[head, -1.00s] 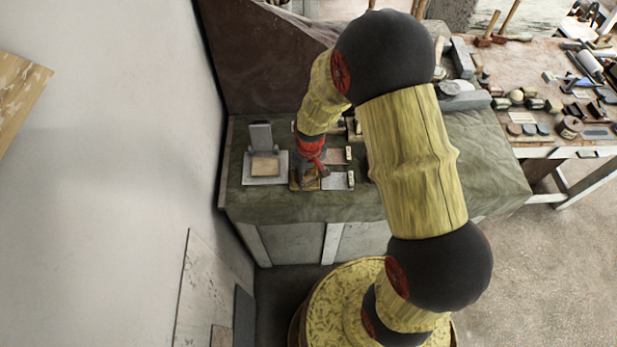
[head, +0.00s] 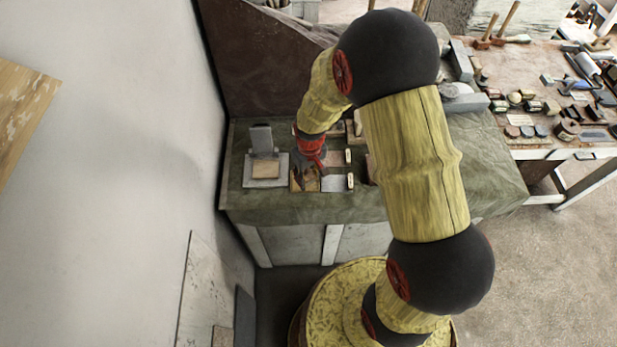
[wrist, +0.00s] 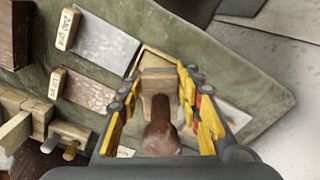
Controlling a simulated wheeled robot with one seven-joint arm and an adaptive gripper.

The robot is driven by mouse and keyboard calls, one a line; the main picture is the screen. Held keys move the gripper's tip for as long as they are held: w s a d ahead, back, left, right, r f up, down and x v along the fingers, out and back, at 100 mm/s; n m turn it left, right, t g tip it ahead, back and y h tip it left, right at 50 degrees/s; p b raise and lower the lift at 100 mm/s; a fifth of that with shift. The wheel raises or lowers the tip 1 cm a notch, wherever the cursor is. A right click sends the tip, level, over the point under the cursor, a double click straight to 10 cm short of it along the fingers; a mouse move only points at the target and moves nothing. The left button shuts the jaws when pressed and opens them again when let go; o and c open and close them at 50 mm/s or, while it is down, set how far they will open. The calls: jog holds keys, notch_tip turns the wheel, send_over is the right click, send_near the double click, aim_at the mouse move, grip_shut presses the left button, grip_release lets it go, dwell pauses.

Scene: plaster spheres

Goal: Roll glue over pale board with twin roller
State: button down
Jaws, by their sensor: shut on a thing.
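The pale board (head: 265,169) lies flat on a grey base with an upright grey block behind it, at the left of the green-covered bench in the head view. My gripper (head: 311,164) is right of the board, above a small tan tray (head: 297,184). In the wrist view my gripper (wrist: 163,84) has its yellow fingers on both sides of the twin roller (wrist: 159,135), shut on it. The roller shows a brown wooden handle and a paler block beyond it. The tray's edge (wrist: 149,57) shows past the block. Whether roller and tray touch is hidden.
Grey (head: 333,184) and brownish (head: 334,158) sheets with small label blocks lie right of the tray. The wall (head: 150,150) is close on the left. A crowded tool table (head: 540,140) stands at right. The bench front is clear.

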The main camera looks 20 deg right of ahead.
aim_at(308, 177)
jog(key=shift+r+p, duration=1.35)
jog(key=shift+r, duration=1.05)
jog(key=shift+f, duration=0.1)
